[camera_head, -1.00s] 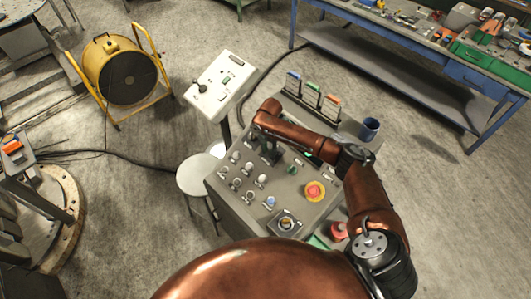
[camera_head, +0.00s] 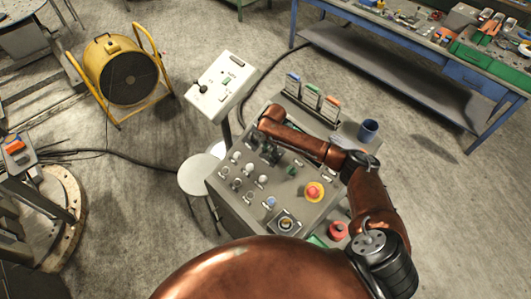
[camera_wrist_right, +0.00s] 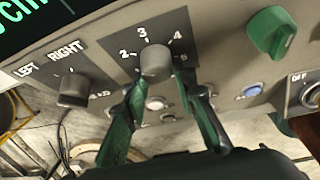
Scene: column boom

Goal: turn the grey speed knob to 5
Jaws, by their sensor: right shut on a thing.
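The grey speed knob (camera_wrist_right: 155,62) sits on a dark dial plate in the right wrist view, with the white marks 2, 3 and 4 above it and a partly hidden 5 at its right. My right gripper (camera_wrist_right: 158,84) has its two green-padded fingers on either side of the knob, shut on it. I cannot make out which mark the knob points to. In the head view the right gripper (camera_head: 268,153) is over the upper part of the grey control panel (camera_head: 240,208), and its fingers and arm hide the knob. My left gripper is not in view.
A grey LEFT/RIGHT selector (camera_wrist_right: 73,88) and a green knob (camera_wrist_right: 272,32) flank the dial. A white box on a post (camera_head: 220,85) stands at the panel's left.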

